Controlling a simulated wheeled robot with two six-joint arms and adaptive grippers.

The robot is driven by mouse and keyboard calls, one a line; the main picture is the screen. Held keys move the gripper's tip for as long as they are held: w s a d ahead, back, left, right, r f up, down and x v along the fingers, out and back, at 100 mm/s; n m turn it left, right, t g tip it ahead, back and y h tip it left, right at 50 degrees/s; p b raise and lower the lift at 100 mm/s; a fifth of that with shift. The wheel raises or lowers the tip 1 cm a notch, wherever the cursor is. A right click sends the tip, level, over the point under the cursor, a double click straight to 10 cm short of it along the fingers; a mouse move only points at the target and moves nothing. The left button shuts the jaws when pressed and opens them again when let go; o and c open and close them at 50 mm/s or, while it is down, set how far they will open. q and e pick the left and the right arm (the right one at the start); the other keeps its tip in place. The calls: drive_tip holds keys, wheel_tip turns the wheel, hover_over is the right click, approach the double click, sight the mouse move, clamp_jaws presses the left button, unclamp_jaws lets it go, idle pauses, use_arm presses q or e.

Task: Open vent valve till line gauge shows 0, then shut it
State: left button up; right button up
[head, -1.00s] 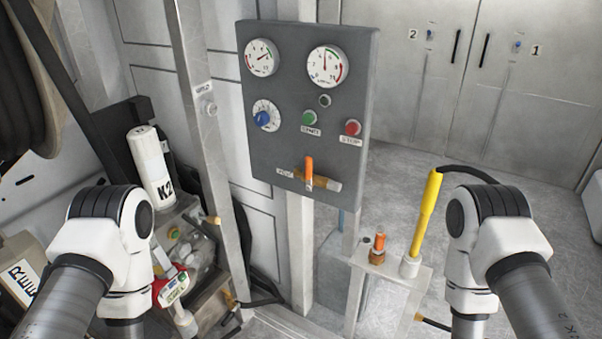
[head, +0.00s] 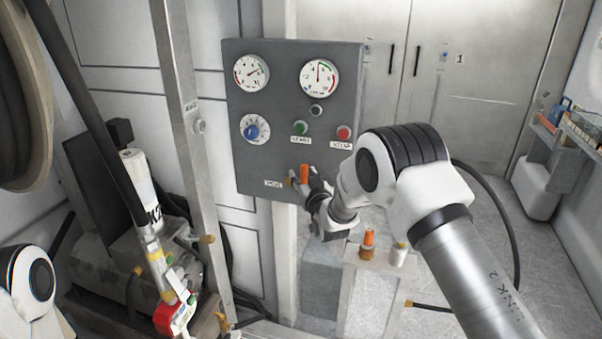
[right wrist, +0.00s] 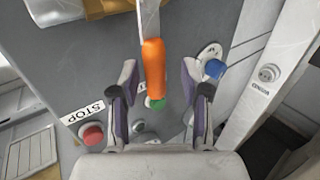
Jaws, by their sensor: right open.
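The vent valve's orange handle (head: 304,173) points up at the lower part of the grey panel (head: 290,150), by a small label. My right gripper (head: 313,186) is at the valve and partly covers its body. In the right wrist view the orange handle (right wrist: 154,68) lies between my two spread fingers (right wrist: 157,80), with gaps on both sides. Two gauges sit at the panel top. The left gauge (head: 251,72) has its needle toward the upper right. The right gauge (head: 320,77) has its needle about straight up. Their captions are too small to read. My left gripper is out of view.
Below the gauges are a blue knob (head: 251,130), a green button (head: 299,128) and a red stop button (head: 344,132). A small stand right of the panel holds an orange-topped fitting (head: 367,240). A metal post (head: 180,120) stands left of the panel.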

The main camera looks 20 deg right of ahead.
drive_tip(key=shift+w+d, duration=0.1)
drive_tip(key=shift+w, duration=0.35)
drive_tip(key=shift+w+d+f, duration=0.1)
drive_tip(key=shift+w+d, duration=0.05)
drive_tip(key=shift+d, duration=0.1)
drive_tip(key=shift+a, duration=0.1)
clamp_jaws()
drive_tip(key=shift+s+d+f+m+t+b, duration=0.3)
drive_tip(key=shift+m+b, duration=0.2)
drive_tip(key=shift+b, duration=0.6)
drive_tip(key=s+d+f+m+t+h+b, duration=0.1)
drive_tip(key=d+f+m+h+b, duration=0.1)
drive_tip(key=m+h+b, duration=0.5)
drive_tip(key=s+d+f+m+t+h+b, duration=0.1)
drive_tip(key=m+h+b, duration=0.5)
drive_tip(key=m+b, duration=1.1)
drive_tip(key=shift+s+d+f+h+b, duration=0.35)
drive_tip(key=shift+s+d+f, duration=0.45)
drive_tip(key=shift+f, duration=0.85)
drive_tip(key=shift+w+d+h, duration=0.15)
drive_tip(key=shift+w+h, duration=0.05)
drive_tip(key=shift+h, duration=0.05)
